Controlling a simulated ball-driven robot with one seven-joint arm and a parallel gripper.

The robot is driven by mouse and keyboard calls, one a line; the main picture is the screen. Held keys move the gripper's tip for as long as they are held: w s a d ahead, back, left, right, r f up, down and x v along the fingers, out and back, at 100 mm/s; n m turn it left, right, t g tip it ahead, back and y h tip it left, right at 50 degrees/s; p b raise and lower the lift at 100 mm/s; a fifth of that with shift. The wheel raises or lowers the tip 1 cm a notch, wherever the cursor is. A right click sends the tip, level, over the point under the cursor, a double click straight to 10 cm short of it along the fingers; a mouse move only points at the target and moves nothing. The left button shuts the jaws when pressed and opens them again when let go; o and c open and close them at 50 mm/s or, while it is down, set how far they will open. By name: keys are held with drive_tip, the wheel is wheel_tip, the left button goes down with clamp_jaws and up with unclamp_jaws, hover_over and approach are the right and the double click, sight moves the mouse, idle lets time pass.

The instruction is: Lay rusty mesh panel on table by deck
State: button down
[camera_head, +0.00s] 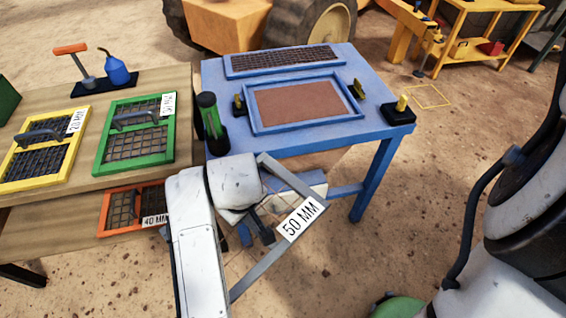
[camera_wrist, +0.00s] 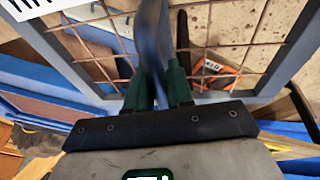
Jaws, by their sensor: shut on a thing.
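My gripper (camera_wrist: 160,88) is shut on the dark handle of a grey-framed mesh panel (camera_head: 246,286) labelled "50 MM". Its thin brownish wires show in the wrist view (camera_wrist: 245,45). The panel hangs tilted in the air in front of the blue deck (camera_head: 300,145), and my arm hides part of it in the head view. The deck carries a brown panel in a blue frame (camera_head: 300,103) and a dark brownish mesh strip (camera_head: 285,61) behind it. The wooden table (camera_head: 75,180) stands left of the deck.
Yellow (camera_head: 42,152) and green (camera_head: 137,130) framed panels lie on the wooden table. An orange "40 MM" panel (camera_head: 130,206) lies on its lower shelf. A green-black cylinder (camera_head: 212,118) stands at the deck's left edge. Bare ground lies right of the deck.

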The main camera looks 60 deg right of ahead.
drive_tip(key=w+a+f+n, duration=0.1)
drive_tip(key=w+a, duration=0.1)
drive_tip(key=w+a+f+n, duration=0.1)
drive_tip(key=w+a+f, duration=0.1)
drive_tip(key=w+a, duration=0.1)
drive_tip(key=w+a+f+n, duration=0.1)
drive_tip(key=w+a+f, duration=0.1)
drive_tip(key=shift+w+a+f+t+y, duration=0.15)
drive_tip(key=shift+w+a+t+y, duration=0.15)
drive_tip(key=shift+a+y, duration=0.1)
